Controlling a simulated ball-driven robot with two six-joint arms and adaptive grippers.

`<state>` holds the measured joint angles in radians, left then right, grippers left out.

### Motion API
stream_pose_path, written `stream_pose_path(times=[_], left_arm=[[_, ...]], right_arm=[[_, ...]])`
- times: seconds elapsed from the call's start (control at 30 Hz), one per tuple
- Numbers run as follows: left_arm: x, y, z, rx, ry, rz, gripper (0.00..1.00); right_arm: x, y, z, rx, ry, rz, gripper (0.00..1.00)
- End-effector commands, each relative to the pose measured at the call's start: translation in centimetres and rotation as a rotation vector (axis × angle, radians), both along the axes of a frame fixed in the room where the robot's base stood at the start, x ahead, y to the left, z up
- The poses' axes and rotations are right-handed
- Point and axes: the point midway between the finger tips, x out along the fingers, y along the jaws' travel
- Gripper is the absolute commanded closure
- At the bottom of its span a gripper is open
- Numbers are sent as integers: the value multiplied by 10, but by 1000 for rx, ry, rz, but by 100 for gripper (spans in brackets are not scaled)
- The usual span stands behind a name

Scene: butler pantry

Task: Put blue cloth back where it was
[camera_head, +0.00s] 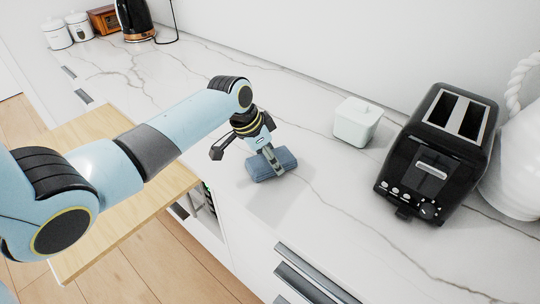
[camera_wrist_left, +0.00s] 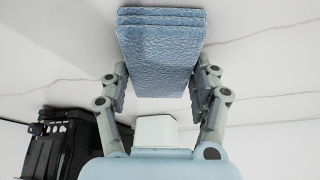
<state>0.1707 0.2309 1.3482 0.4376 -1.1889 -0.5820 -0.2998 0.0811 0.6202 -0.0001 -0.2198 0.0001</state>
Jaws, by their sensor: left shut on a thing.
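The blue cloth (camera_head: 284,161) is a folded, thick block at the front part of the white marble counter. My left gripper (camera_head: 268,163) reaches down onto it and is shut on it. In the left wrist view the folded layers of the cloth (camera_wrist_left: 162,50) show between the two fingers (camera_wrist_left: 160,82), one on each side. A shadow lies on the counter around the cloth; I cannot tell whether its underside touches the counter. My right gripper is in neither view.
A white jug is at the right edge. Canisters (camera_head: 57,35) and a black kettle (camera_head: 133,18) stand far left. The counter (camera_head: 310,95) behind the cloth is clear.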

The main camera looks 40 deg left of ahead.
Motion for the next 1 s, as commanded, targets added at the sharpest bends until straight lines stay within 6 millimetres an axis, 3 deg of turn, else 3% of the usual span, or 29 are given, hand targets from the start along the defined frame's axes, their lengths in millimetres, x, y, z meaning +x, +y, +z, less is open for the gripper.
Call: stream_pose_path(times=[0.03,0.07,0.23,0.6,1.0], left_arm=[[0,0,-2,0,0,0,67],[0,0,-2,0,0,0,35],[0,0,-2,0,0,0,14],[-2,1,6,1,-1,-1,14],[-30,17,82,3,-2,-2,14]], right_arm=[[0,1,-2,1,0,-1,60],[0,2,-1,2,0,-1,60],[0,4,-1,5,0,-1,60],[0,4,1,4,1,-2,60],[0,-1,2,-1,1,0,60]])
